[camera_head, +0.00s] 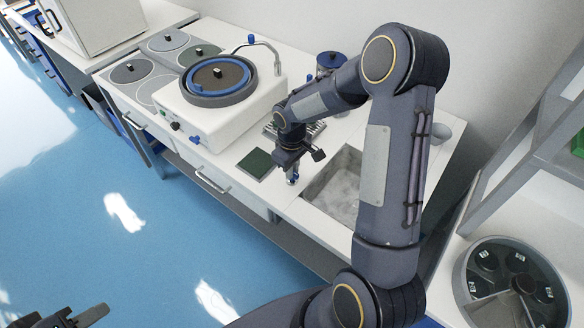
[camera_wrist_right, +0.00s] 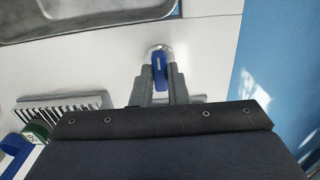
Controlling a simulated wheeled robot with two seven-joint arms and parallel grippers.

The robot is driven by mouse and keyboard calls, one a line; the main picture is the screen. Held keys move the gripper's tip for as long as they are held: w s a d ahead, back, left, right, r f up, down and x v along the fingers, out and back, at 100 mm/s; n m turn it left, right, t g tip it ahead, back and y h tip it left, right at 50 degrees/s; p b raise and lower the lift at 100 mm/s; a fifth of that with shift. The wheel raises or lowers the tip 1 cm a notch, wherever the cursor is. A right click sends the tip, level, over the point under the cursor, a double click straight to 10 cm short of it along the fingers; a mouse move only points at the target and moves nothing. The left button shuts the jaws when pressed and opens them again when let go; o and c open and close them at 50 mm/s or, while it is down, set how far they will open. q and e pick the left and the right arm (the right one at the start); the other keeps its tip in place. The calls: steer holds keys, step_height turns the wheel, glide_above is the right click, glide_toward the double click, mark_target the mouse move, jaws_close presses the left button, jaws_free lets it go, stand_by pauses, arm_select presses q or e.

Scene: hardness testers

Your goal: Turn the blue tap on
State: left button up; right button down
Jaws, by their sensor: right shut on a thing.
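The blue tap's handle (camera_wrist_right: 159,70) stands upright between the two grey fingers of my right gripper (camera_wrist_right: 162,84) in the right wrist view. The fingers are closed on its sides, and a shiny metal base shows around it. In the head view my right gripper (camera_head: 293,172) points down at the tap, beside the sink's left edge; its body hides most of the tap. The metal sink (camera_head: 322,184) also shows at the top of the right wrist view (camera_wrist_right: 85,22). My left gripper (camera_head: 88,317) is at the bottom left, away from the bench; its jaws are not clear.
A round polishing machine (camera_head: 215,105) with a blue-tipped spout stands left of my right gripper. A dark green pad (camera_head: 254,164) lies on the counter. A slotted rack (camera_wrist_right: 60,104) is near the gripper. A grey shelf frame (camera_head: 530,150) stands at the right.

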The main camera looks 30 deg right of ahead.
steer(key=m+b, duration=0.2)
steer(key=m, duration=0.1)
steer(key=shift+f+m+b, duration=0.1)
steer(key=shift+m+b, duration=0.25)
steer(key=shift+m, duration=0.05)
steer(key=m+b, duration=0.1)
steer(key=m, duration=0.3)
steer(key=shift+b, duration=0.3)
steer(key=m, duration=0.9)
steer(key=shift+r+m, duration=0.2)
steer(key=shift+m, duration=0.2)
steer(key=c, duration=1.4)
jaws_free()
steer(key=shift+c, duration=0.2)
